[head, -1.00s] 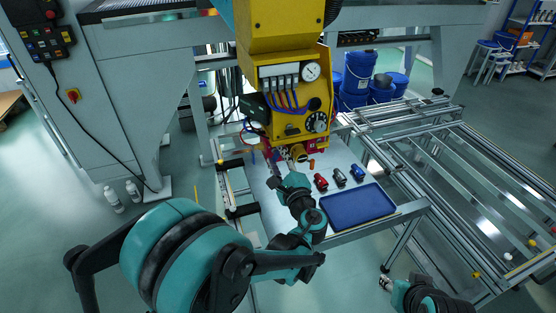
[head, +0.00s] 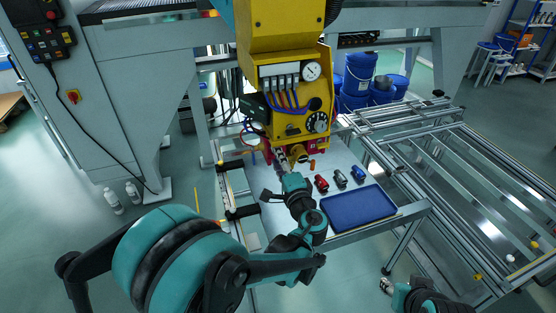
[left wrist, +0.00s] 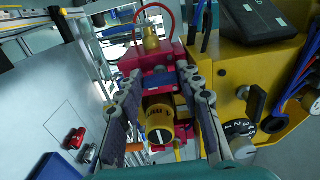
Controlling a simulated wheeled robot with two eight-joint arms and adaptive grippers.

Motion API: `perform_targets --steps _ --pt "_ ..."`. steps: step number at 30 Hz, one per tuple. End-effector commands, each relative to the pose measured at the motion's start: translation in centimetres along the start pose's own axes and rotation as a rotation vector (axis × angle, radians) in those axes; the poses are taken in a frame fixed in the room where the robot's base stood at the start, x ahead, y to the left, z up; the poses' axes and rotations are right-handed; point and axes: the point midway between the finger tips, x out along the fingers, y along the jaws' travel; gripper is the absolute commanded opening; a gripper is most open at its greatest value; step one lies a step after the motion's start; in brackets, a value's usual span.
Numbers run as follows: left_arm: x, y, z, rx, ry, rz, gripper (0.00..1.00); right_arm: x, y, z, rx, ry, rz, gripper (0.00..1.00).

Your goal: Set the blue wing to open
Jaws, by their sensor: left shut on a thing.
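My left gripper (head: 284,162) reaches the underside of the yellow control panel (head: 290,95). In the left wrist view, its fingers (left wrist: 162,78) stand on either side of a red fitting (left wrist: 152,58) with a yellow round knob (left wrist: 160,124) between them. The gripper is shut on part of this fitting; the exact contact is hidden. My right gripper (head: 387,285) is low at the right, too small to judge.
In the wrist view, a black dial (left wrist: 240,128) and blue hoses (left wrist: 298,80) are close on the right.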

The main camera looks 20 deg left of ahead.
Motion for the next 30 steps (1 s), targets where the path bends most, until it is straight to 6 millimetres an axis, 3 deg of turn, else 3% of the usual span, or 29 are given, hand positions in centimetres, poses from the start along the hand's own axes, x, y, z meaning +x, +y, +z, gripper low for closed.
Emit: perform_targets --steps 10,11,13,24,30 --pt "0.0 0.0 0.0 -0.005 0.0 0.001 0.07 0.0 0.0 0.0 0.0 0.0 0.0 0.4" --pt "0.0 0.0 0.0 -0.004 0.0 0.001 0.38 0.0 0.0 0.0 0.0 0.0 0.0 0.4" --pt "0.0 0.0 0.0 -0.004 0.0 0.001 0.57 0.0 0.0 0.0 0.0 0.0 0.0 0.4" --pt "-0.2 0.0 0.0 -0.002 0.0 0.0 0.57 0.0 0.0 0.0 0.0 0.0 0.0 0.4" --pt "-2.6 0.0 -0.1 -0.002 0.003 0.0 0.57 0.0 0.0 0.0 0.0 0.0 0.0 0.4"
